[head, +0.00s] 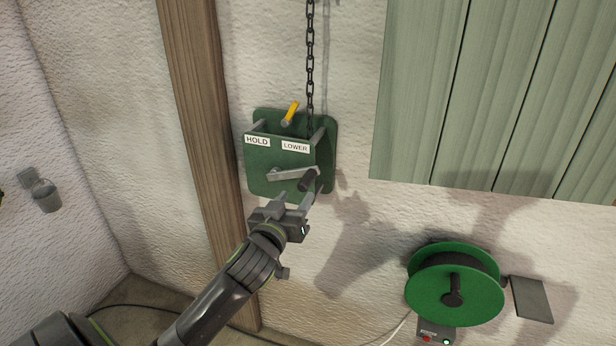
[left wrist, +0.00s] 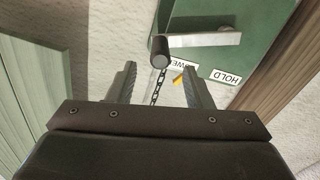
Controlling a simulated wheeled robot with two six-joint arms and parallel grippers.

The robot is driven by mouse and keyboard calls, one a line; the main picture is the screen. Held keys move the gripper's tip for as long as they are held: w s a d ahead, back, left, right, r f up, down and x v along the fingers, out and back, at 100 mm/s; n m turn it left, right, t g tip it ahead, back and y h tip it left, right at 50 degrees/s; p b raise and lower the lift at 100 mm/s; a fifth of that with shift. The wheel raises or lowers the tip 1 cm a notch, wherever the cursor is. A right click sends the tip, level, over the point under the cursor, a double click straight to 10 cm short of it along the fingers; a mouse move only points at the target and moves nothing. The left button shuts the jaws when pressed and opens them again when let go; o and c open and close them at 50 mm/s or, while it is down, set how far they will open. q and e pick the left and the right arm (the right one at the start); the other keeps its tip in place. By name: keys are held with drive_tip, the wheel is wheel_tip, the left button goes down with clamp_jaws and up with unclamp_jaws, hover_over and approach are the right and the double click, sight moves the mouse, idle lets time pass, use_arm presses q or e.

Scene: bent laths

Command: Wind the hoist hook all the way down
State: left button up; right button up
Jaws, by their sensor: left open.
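The green hoist winch (head: 262,170) is on the wall, with HOLD (head: 257,141) and LOWER (head: 295,147) labels. Its yellow lever (head: 291,112) is nearer the LOWER label. A grey crank arm (head: 288,174) points right and ends in a dark handle (head: 309,180). A dark chain (head: 310,60) runs up from the winch; the hook is not in view. My left gripper (head: 294,197) is open just below the handle. In the left wrist view the handle (left wrist: 159,48) lies just beyond and between the fingertips, with no grip on it. My right gripper is not in view.
A wooden post (head: 205,120) stands left of the winch. Green boards (head: 470,100) cover the upper right wall. A green reel (head: 455,285) is at lower right, with a small button box (head: 436,334) below it. The wall between winch and reel is bare.

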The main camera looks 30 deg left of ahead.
sight(308, 180)
use_arm(q)
drive_tip(key=p+x, duration=0.1)
drive_tip(key=x, duration=0.8)
drive_tip(key=shift+p, duration=0.4)
clamp_jaws()
